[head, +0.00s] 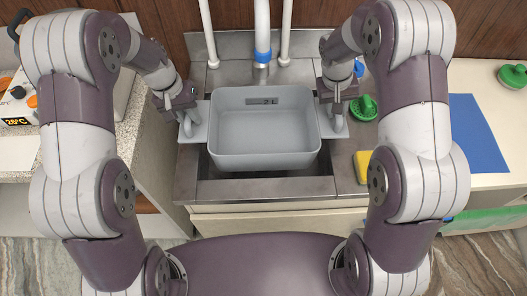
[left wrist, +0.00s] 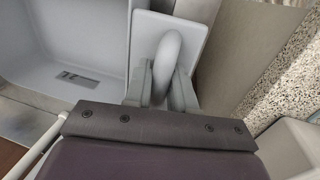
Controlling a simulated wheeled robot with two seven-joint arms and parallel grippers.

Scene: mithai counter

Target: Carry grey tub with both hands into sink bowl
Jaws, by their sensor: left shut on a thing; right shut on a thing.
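The grey tub (head: 263,158) is held level between my two grippers, over the dark opening of the sink bowl (head: 212,170) in the steel sink unit. The tub looks empty, with a small label marked 2L on its inner back wall. My left gripper (head: 187,128) is shut on the tub's left handle, which also shows in the left wrist view (left wrist: 168,55) between the fingers. My right gripper (head: 337,122) is shut on the tub's right handle. The tub hides most of the bowl, and I cannot tell how high it is above the bowl's floor.
A tap with a blue band (head: 262,55) stands behind the tub between two white pipes. A green brush (head: 364,107) and a yellow sponge (head: 361,167) lie right of the sink. A blue mat (head: 470,132) is on the right counter. A speckled counter (head: 20,150) stands left.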

